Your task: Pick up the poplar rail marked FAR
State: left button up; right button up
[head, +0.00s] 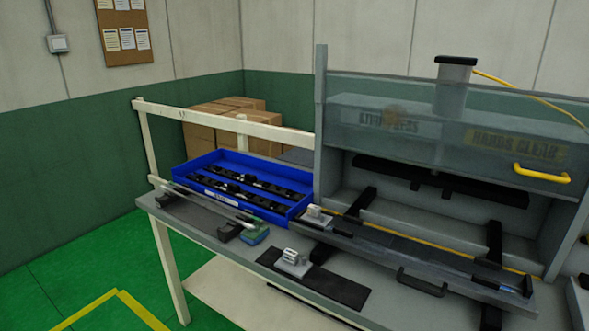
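A long thin pale rail (205,200) lies along the left part of the bench, in front of a blue tray. Its left end appears to rest on a dark block (170,198), and its right end lies near another dark block (229,230) and a green-and-blue item (255,234). I cannot read any marking on it, so I cannot tell whether it is the one marked FAR. A second long dark strip with a yellow edge (430,246) lies along the front of the press. Neither of my grippers is in view.
The blue tray (222,196) holds dark strips. Two grey metal fixtures (293,260) (317,214) stand on the bench (215,243). The press (345,190) has a clear guard with a yellow handle (541,173). Cardboard boxes (205,132) stand behind. The green floor at left is clear.

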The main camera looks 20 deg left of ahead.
aim_at(248, 179)
jog(key=j, duration=0.8)
jog(key=i+j, duration=0.15)
jog(key=j, duration=0.7)
